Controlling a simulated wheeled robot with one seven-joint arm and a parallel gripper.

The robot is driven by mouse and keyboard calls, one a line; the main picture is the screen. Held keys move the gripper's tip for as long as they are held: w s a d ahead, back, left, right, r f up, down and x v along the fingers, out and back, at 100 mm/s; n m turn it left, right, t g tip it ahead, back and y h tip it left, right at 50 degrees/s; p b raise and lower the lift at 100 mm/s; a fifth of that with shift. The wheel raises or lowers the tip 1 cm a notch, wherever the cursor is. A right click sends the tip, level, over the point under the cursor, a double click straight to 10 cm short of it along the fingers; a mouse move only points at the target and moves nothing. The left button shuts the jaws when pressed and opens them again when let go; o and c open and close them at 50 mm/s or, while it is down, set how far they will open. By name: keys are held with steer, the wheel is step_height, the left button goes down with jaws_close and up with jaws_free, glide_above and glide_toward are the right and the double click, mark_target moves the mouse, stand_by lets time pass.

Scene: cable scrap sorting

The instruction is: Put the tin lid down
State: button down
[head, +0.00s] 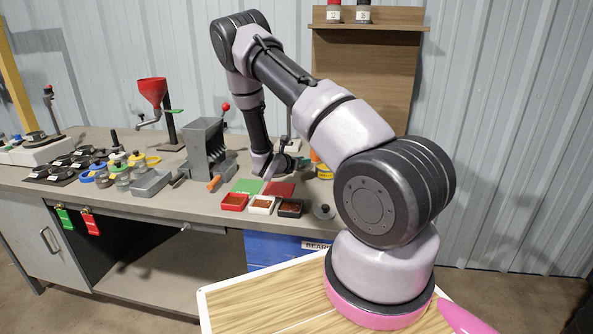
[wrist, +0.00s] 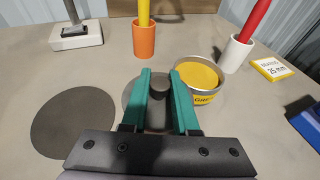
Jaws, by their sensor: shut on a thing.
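In the wrist view my gripper (wrist: 160,84) has its teal fingers shut on the dark knob of the tin lid (wrist: 157,115). The lid is a grey disc, partly hidden by the fingers. It is beside the open tin (wrist: 207,99), which has a yellow label and yellow contents. The tin stands just right of my fingers. A flat dark grey disc (wrist: 74,123) lies on the table to the left, apart from the lid. I cannot tell whether the lid touches the table.
An orange cup (wrist: 146,42) and a white cup (wrist: 235,55) holding coloured handles stand behind. A white-based stand (wrist: 76,38) is at the back left, a yellow box (wrist: 271,68) at the right. In the head view, small trays (head: 262,205) line the bench's front edge.

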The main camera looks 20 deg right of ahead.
mark_target(303, 178)
steer(key=shift+f, duration=2.2)
steer(key=shift+f, duration=0.2)
steer(key=c, duration=0.7)
jaws_free()
steer(key=shift+r, duration=0.1)
